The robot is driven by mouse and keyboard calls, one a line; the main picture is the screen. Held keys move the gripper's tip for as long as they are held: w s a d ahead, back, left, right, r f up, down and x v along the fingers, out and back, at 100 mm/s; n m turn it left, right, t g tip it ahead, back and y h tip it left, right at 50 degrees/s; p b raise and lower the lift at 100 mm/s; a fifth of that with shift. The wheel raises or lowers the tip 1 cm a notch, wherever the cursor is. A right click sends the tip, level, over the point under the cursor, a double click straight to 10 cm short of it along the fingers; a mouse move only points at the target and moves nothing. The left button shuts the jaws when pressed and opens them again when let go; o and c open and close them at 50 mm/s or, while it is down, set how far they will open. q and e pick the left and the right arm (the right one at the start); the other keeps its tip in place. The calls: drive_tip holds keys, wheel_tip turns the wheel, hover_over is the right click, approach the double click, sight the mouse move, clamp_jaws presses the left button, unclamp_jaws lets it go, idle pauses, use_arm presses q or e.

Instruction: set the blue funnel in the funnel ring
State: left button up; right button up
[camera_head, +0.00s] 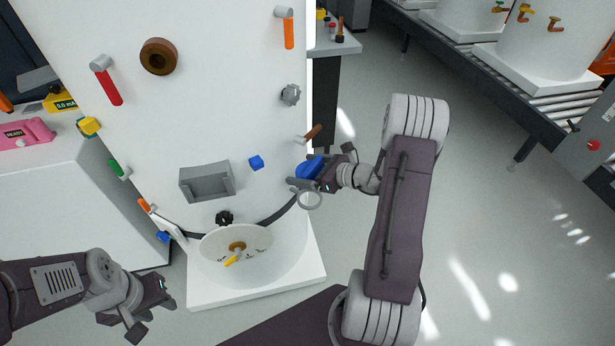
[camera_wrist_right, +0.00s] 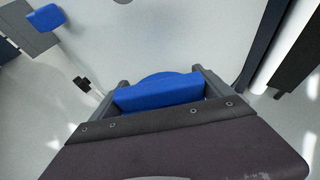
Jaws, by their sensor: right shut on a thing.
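The blue funnel (camera_head: 308,168) is held between the fingers of my right gripper (camera_head: 310,177), close to the right edge of the white tank. In the right wrist view the funnel (camera_wrist_right: 160,92) fills the gap between the two fingers; its lower part is hidden. A light grey ring (camera_head: 311,208), which looks like the funnel ring, shows just below the gripper in the head view. The funnel appears apart from it, but the height between them is hard to judge. My left gripper (camera_head: 151,309) is open and empty at the lower left, in front of the tank base.
The white tank (camera_head: 215,110) carries several coloured handles, a grey holder (camera_head: 207,182) and a blue knob (camera_head: 256,162). A brown-handled lever (camera_head: 312,133) sticks out just above the right gripper. The floor to the right is clear up to a conveyor (camera_head: 470,60).

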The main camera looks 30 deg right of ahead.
drive_tip(key=shift+w+a+f+b, duration=0.1)
drive_tip(key=shift+f+b, duration=0.2)
drive_tip(key=shift+w+a, duration=0.2)
drive_tip(key=shift+a, duration=0.15)
drive_tip(key=shift+s+d, duration=0.15)
drive_tip(key=shift+d, duration=0.05)
drive_tip(key=shift+f, duration=0.1)
wheel_tip(320, 180, down, 5)
drive_tip(key=b, duration=0.5)
drive_tip(key=shift+f+b, duration=2.45)
drive_tip(key=shift+f, duration=0.3)
drive_tip(key=o, duration=0.9)
drive_tip(key=shift+o, duration=1)
